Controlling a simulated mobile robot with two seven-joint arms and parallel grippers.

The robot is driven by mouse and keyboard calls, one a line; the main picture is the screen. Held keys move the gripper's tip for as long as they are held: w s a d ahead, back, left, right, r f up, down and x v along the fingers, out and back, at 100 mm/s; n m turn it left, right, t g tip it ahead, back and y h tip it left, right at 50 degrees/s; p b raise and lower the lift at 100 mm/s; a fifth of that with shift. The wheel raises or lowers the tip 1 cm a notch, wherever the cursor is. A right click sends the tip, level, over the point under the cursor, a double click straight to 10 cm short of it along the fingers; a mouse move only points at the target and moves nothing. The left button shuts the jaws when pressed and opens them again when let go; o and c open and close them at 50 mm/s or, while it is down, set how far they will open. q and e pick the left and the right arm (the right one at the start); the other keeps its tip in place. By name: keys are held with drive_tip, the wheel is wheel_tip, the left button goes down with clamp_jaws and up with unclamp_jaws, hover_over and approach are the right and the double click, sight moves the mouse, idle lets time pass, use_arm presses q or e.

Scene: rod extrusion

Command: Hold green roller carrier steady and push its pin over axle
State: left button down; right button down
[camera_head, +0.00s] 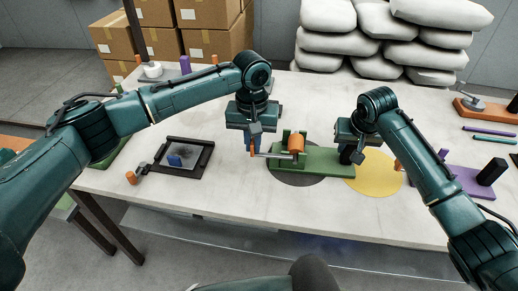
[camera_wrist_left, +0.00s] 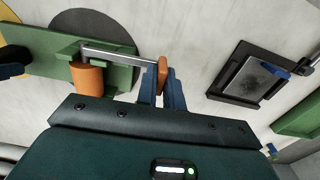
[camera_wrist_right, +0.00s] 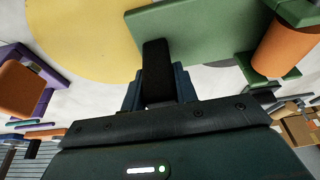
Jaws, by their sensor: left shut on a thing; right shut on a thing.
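The green roller carrier (camera_head: 335,158) lies on the table, with an orange roller (camera_head: 297,143) between upright green cheeks at its left end. A black grip post (camera_wrist_right: 157,65) stands at its right end. My right gripper (camera_head: 347,150) is shut on this post. The pin, a grey metal rod (camera_wrist_left: 115,55) with an orange end (camera_wrist_left: 163,75), lies crosswise beside the roller. My left gripper (camera_head: 253,146) is shut on the orange end. The rod's far end reaches the carrier's cheek (camera_wrist_left: 70,50); I cannot tell whether it is over the axle.
A dark disc (camera_head: 290,179) and a yellow disc (camera_head: 374,182) mark the table around the carrier. A black tray (camera_head: 185,158) lies to the left, and a purple base (camera_head: 465,181) with a black post to the right. Boxes and white sacks (camera_head: 340,35) stand behind the table.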

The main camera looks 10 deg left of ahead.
sight(263, 154)
use_arm(q)
drive_tip(key=shift+d, duration=1.3)
use_arm(e)
drive_tip(key=shift+a, duration=0.15)
use_arm(q)
drive_tip(key=c, duration=1.5)
unclamp_jaws()
drive_tip(key=shift+o, duration=0.2)
drive_tip(key=shift+a, duration=0.1)
drive_tip(key=shift+r, duration=0.1)
wheel_tip(263, 154, up, 12)
use_arm(e)
drive_tip(key=c, duration=0.5)
unclamp_jaws()
drive_tip(key=shift+r, duration=0.1)
